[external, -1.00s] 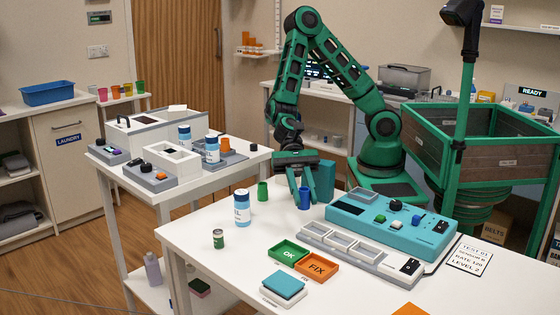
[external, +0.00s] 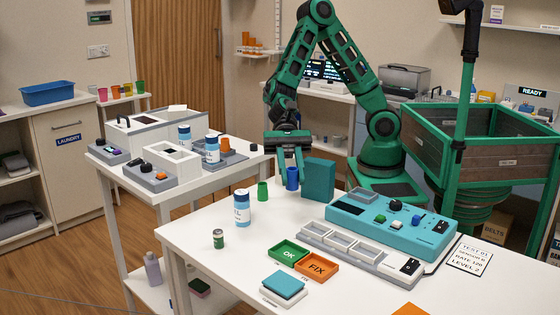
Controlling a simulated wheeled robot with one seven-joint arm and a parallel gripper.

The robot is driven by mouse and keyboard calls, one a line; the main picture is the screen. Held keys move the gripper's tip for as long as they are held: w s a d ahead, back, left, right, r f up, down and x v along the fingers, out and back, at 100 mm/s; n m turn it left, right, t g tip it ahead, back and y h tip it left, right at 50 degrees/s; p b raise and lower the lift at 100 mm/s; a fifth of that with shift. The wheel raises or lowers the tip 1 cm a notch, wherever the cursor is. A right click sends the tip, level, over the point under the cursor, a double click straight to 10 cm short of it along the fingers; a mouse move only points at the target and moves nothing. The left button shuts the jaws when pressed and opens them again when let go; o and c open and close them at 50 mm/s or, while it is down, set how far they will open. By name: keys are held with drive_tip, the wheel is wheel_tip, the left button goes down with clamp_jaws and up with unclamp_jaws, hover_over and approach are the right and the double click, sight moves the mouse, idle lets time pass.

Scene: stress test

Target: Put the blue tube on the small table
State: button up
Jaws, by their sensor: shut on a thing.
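The blue tube (external: 292,180) is a small upright cylinder near the back edge of the white work table (external: 215,285). My gripper (external: 291,167) points down and is shut on the tube, with its fingers hiding part of it. The tube appears slightly raised off the tabletop. A similar green tube (external: 263,190) stands just left of it, apart from it. A white side table (external: 255,158) is to the left, holding bottles and devices. A smaller table with coloured cups (external: 148,98) stands farther back by the wall. I cannot tell which one is called the small table.
A teal block (external: 318,180) stands close to the right of my gripper. A blue-and-white bottle (external: 242,208) and a small green can (external: 218,239) stand to the left. The teal control panel (external: 375,222) and OK (external: 288,254) and FIX (external: 317,268) trays occupy the table's middle.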

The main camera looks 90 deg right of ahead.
drive_tip(key=w+d+r+m+t, duration=0.2)
drive_tip(key=w+d+r, duration=0.1)
drive_tip(key=w+d, duration=0.6)
drive_tip(key=w+d+r+m+t, duration=0.1)
drive_tip(key=w+d+r+t, duration=0.15)
drive_tip(key=w+d, duration=0.65)
drive_tip(key=w+d+r+m+t+h, duration=0.1)
drive_tip(key=w+d+m+t+h, duration=0.25)
drive_tip(key=d, duration=1.15)
drive_tip(key=w+d+r+m+t+h, duration=0.15)
drive_tip(key=w+d+m+t, duration=0.3)
drive_tip(key=d, duration=1.15)
drive_tip(key=s+d+r+m+t+h, duration=0.1)
drive_tip(key=s+d+m+h, duration=0.35)
drive_tip(key=d, duration=0.95)
drive_tip(key=s+d+m+t+h, duration=0.1)
drive_tip(key=s+d+m+h, duration=0.35)
drive_tip(key=d, duration=0.85)
drive_tip(key=s+d+r+m+g+h, duration=0.2)
drive_tip(key=s+d+m+h, duration=0.4)
drive_tip(key=s+d, duration=1.3)
drive_tip(key=s+g+h, duration=0.1)
drive_tip(key=s+h, duration=0.1)
drive_tip(key=shift+s+d+m, duration=0.15)
drive_tip(key=shift+s+m, duration=0.15)
